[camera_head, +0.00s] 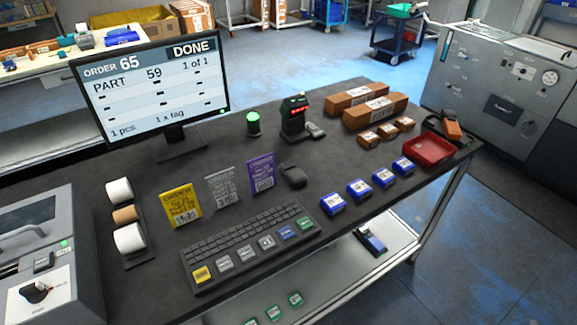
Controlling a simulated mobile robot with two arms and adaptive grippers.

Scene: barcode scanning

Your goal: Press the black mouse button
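A small black mouse (293,175) lies on the dark table (350,215), just right of a purple card and behind the right end of the keyboard. Its separate buttons are too small to make out. Nothing touches it from above. Neither of my grippers shows in the head view.
A black keyboard (250,245) lies in front of the mouse. Yellow, grey and purple cards (261,173) stand left of it, several blue boxes (359,189) to its right. A monitor (150,88) reading DONE, a green lamp (253,120) and a black device (293,118) stand behind.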

